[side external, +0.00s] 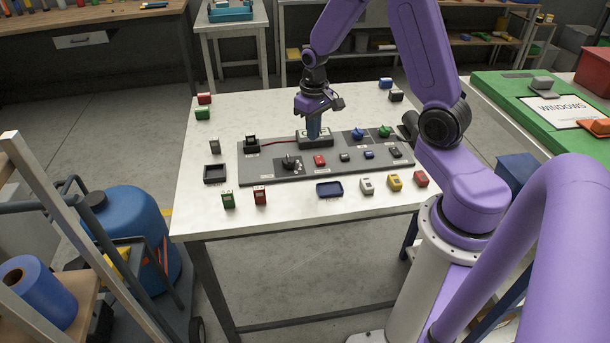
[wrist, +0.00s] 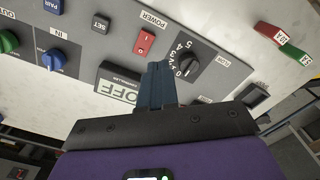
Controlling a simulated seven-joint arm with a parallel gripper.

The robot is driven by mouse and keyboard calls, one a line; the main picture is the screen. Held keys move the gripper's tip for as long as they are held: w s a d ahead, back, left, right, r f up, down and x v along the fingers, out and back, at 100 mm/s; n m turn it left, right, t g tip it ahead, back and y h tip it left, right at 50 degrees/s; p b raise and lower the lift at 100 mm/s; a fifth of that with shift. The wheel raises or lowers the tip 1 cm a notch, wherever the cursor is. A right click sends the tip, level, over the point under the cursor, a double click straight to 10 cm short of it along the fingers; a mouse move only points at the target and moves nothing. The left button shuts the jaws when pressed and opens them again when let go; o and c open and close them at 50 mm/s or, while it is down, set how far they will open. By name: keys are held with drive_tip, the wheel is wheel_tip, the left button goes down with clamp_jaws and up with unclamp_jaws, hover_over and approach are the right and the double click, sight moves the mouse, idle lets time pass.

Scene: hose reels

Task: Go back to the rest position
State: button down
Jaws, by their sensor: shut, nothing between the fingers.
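My gripper (side external: 314,132) is shut and empty, pointing down over the grey control panel (side external: 225,172) on the white table. In the wrist view the closed blue fingertips (wrist: 158,72) appear just in front of a black box with a display reading OFF (wrist: 119,90). In the side view that black box (side external: 315,142) sits at the panel's back edge under the fingers; whether they touch it, I cannot tell. A black selector knob (wrist: 187,65) with numbers and a red POWER switch (wrist: 144,43) lie beyond the fingertips.
Blue (side external: 358,134) and green (side external: 384,131) knobs stand on the panel's right.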

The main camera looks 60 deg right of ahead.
drive_tip(key=s+a+r+n, duration=0.4)
drive_tip(key=a, duration=0.4)
drive_tip(key=s+a+r+n, duration=0.3)
drive_tip(key=s+a+n, duration=0.1)
drive_tip(key=s, duration=0.6)
drive_tip(key=s+a+r+n, duration=0.4)
drive_tip(key=s+a+n, duration=0.1)
drive_tip(key=s, duration=0.6)
drive_tip(key=shift+a+r+n, duration=0.15)
drive_tip(key=shift+n, duration=0.45)
